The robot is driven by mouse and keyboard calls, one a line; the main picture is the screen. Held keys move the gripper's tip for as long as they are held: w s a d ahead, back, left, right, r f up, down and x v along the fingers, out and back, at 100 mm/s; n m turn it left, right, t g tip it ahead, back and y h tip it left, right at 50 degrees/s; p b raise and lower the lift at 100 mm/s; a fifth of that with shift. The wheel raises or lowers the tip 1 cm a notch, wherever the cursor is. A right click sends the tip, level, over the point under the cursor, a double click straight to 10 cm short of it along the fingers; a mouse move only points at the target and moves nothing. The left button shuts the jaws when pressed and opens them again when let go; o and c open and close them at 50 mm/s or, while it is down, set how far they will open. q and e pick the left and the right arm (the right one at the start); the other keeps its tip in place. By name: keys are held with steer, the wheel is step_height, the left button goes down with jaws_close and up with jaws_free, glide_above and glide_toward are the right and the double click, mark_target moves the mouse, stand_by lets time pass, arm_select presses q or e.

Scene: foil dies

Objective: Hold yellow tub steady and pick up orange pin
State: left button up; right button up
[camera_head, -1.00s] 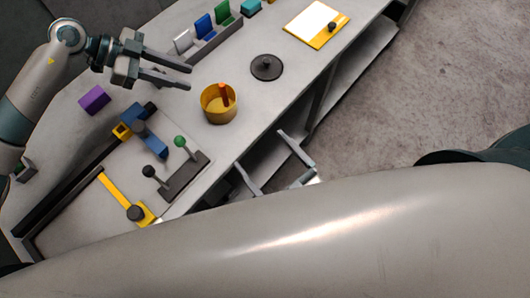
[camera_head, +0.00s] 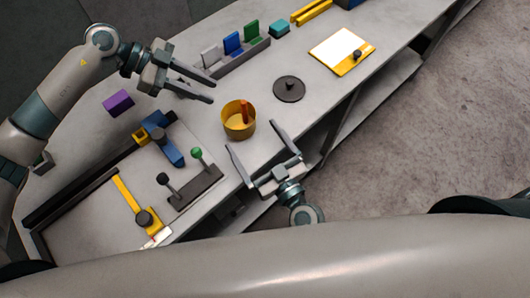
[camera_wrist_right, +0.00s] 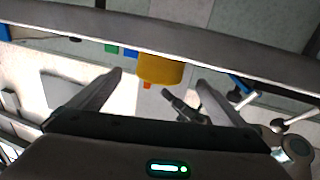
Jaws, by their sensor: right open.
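The yellow tub (camera_head: 238,126) stands upright on the grey table in the head view, and the orange pin (camera_head: 244,110) stands inside it, its top above the rim. In the right wrist view the tub (camera_wrist_right: 161,70) lies ahead between my fingers, with the pin (camera_wrist_right: 147,86) showing at its edge. My left gripper (camera_head: 212,86) is open and empty, up and left of the tub. My right gripper (camera_head: 256,138) is open and empty at the table's front edge, its fingers close to the tub's near side; contact is not visible.
A dark round lid (camera_head: 289,91) lies right of the tub. A lever block (camera_head: 196,188) with green and black knobs stands to the left front. A rack (camera_head: 240,58) of coloured plates is behind. A purple block (camera_head: 118,102) lies far left.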

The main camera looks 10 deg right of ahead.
mark_target(248, 130)
steer(key=shift+x, duration=3)
